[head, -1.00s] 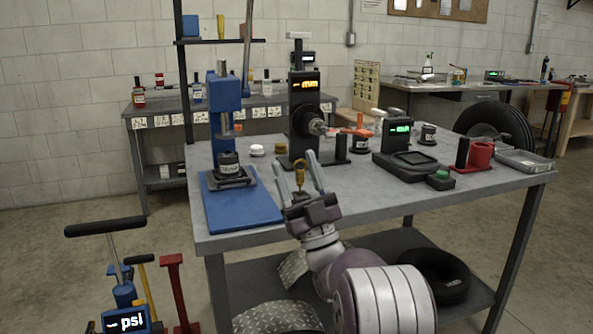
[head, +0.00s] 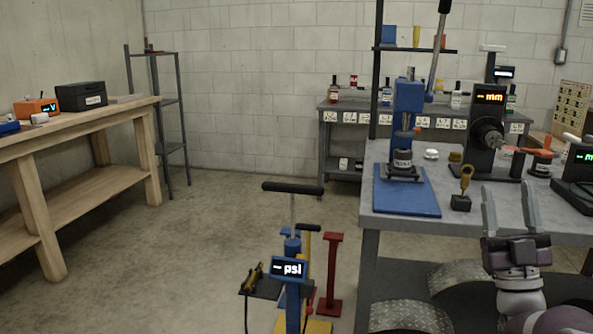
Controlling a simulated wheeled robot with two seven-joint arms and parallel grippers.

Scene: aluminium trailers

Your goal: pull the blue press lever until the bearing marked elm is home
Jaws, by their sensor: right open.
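The blue press (head: 408,110) stands at the left end of the grey metal table. Its lever (head: 436,52) rises steeply from the press head, and its top end reaches the upper picture edge. A dark bearing (head: 402,161) with a white label sits under the ram; the label is too small to read, and I cannot tell whether it is seated. My right gripper (head: 510,187) is open and empty at the table's front edge, to the right of the press and well apart from the lever. My left gripper is not in view.
A brass hook-shaped piece on a dark block (head: 461,201) stands between the blue plate (head: 407,205) and my right gripper. A gauge with a "mm" display (head: 490,97) stands behind. A "psi" pump (head: 290,270) stands on the floor left of the table. Open floor lies left, before a wooden bench (head: 90,122).

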